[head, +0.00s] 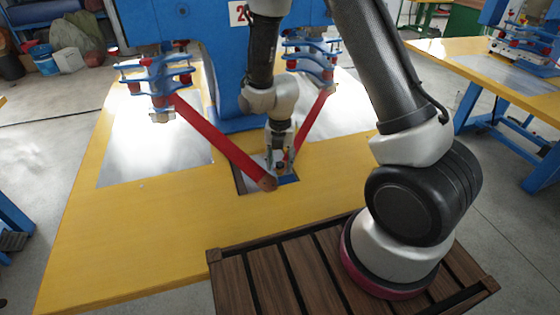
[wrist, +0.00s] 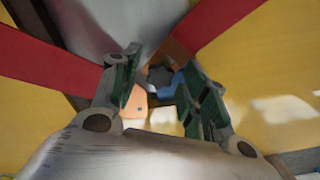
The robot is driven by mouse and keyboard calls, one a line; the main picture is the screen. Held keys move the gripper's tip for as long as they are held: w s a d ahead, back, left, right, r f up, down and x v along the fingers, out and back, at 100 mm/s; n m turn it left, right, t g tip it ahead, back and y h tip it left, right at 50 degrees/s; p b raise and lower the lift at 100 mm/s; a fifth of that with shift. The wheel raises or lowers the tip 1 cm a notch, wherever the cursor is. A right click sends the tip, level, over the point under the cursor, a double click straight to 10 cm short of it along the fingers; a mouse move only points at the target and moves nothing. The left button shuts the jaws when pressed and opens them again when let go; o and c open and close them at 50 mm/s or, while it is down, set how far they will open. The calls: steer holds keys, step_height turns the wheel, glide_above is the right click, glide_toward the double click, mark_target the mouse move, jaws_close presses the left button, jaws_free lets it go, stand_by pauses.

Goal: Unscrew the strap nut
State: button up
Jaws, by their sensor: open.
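A dark grey piece that looks like the strap nut (wrist: 160,77) shows between and beyond my fingertips in the wrist view. It sits against a copper-orange strap end (wrist: 178,52). My gripper (wrist: 160,70) is open, with its green-padded fingers on either side of the nut; contact cannot be told. In the head view my gripper (head: 281,163) points down over a dark recess in the yellow table, and it mostly hides the nut. Two red straps, left (head: 215,132) and right (head: 314,121), run down to this spot. The left one ends in a copper-brown tip (head: 268,184).
The yellow table (head: 120,230) carries a blue machine frame (head: 175,30) with blue-and-red clamp stacks at left (head: 160,85) and right (head: 312,60). A metal sheet (head: 150,150) lies at left. The table's front left is clear. Another yellow table (head: 480,75) stands at right.

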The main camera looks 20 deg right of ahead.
steer(key=m, duration=1.6)
